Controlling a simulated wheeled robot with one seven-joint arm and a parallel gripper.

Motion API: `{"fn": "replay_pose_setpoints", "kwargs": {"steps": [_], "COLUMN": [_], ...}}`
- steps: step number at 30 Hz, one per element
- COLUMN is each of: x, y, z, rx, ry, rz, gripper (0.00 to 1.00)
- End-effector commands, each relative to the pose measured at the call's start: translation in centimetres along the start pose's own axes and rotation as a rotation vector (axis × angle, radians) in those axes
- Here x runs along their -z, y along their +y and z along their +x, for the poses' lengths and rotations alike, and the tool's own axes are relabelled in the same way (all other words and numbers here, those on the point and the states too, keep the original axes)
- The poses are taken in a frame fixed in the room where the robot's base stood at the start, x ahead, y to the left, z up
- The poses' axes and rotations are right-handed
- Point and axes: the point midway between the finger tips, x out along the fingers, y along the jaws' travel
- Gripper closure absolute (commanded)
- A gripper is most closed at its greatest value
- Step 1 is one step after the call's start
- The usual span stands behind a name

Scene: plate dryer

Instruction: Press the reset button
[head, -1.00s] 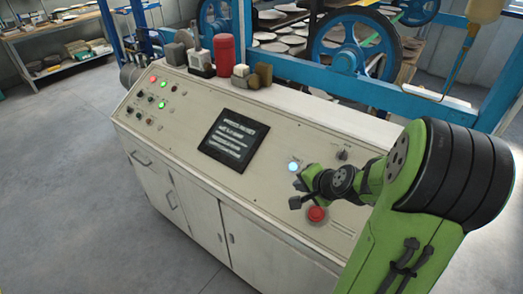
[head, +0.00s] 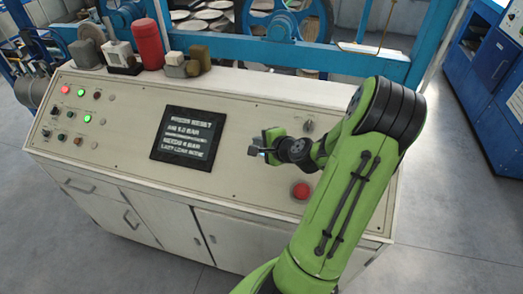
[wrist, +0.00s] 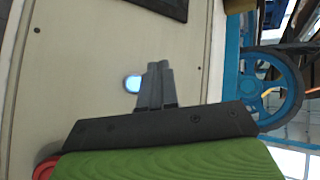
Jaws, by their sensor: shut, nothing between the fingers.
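A round blue-lit button (wrist: 132,83) shows on the cream panel in the wrist view, just left of my fingertips. In the head view only a bit of its glow (head: 262,154) shows beside my gripper (head: 266,144), which mostly hides it. My gripper's fingers (wrist: 157,75) are closed together with nothing between them. Their tips overlap the button's right edge in the wrist view; I cannot tell whether they touch it. A red button (head: 300,190) sits lower right on the panel, partly visible in the wrist view (wrist: 46,168). I cannot read the button labels.
The dark screen (head: 188,138) left of my gripper reads "PRESS RESET" at its top. A dark knob (head: 308,126) is at the upper right. Red and green lights with switches fill the panel's left end. A red canister (head: 147,45) and small blocks stand along the back edge.

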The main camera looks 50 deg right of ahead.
Motion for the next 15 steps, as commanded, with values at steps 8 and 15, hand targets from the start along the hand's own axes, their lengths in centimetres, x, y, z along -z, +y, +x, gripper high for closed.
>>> {"fn": "replay_pose_setpoints", "kwargs": {"steps": [8,15], "x": [2.2,3.7], "y": [2.6,4.0], "z": [3.2,5.2], "rx": [0.0,-0.001], "ry": [0.0,-0.001], "rz": [0.0,-0.001], "gripper": [1.0,1.0]}}
